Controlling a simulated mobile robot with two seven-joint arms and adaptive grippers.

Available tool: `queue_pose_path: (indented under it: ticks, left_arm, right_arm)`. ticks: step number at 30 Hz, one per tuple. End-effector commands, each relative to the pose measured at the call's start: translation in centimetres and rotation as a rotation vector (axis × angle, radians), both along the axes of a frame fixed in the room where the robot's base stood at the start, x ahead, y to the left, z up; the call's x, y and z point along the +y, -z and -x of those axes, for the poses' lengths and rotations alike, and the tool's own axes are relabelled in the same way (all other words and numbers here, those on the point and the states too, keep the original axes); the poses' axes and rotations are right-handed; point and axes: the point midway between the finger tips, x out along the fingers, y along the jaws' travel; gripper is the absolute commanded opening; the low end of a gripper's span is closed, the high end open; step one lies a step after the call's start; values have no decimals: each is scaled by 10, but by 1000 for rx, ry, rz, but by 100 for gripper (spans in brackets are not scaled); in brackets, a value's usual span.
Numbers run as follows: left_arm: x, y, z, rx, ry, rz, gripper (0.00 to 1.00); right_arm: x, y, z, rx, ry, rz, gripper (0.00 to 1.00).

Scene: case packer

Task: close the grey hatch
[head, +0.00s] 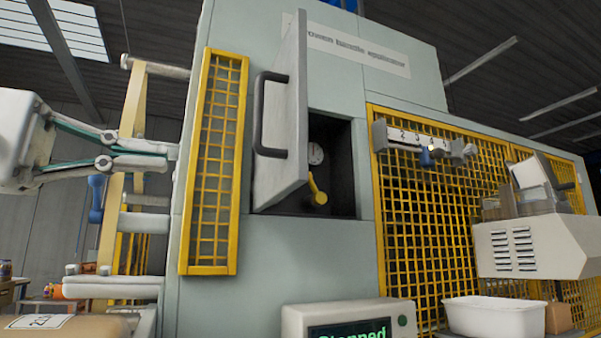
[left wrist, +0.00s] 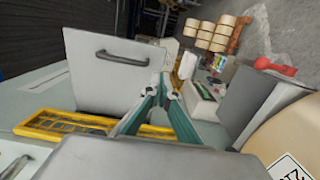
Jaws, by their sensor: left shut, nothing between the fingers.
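The grey hatch (head: 281,165) stands open on the front of the grey machine, swung outward with its dark handle (head: 262,115) facing left. Behind it the dark opening (head: 343,165) shows a gauge and a yellow lever. The hatch (left wrist: 107,75) and its handle (left wrist: 122,58) also show in the left wrist view, ahead of the fingers and to the left. My left gripper (head: 176,151) is shut and empty, left of the hatch and apart from it. In the left wrist view my left gripper (left wrist: 160,88) shows its fingertips together. My right gripper is not in view.
A yellow mesh guard (head: 215,165) stands between my left gripper and the hatch. A larger yellow mesh panel (head: 440,220) lies right of the opening. A screen box (head: 347,318) and a white tray (head: 495,316) are below. A cardboard box (head: 65,328) is at lower left.

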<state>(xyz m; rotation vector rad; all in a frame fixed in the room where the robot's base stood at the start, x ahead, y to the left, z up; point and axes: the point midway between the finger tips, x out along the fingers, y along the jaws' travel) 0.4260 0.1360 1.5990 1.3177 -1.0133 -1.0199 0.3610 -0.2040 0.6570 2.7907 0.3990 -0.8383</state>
Motion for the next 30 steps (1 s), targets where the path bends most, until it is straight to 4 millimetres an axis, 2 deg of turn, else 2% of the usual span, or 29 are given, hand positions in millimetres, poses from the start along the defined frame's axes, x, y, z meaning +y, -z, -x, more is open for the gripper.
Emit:
queue_pose_path:
  ticks: [4,8,24,30]
  left_arm:
    - [0,-1,0,-5,-3,-2,0]
    - [-9,-1,-2,-5,-1,-2,0]
    - [-104,-2,-26,-5,1,-2,0]
    - [-127,-1,-33,-5,-1,-2,0]
  right_arm:
    - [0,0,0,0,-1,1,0]
    - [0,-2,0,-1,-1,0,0]
    - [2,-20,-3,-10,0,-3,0]
    - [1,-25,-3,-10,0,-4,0]
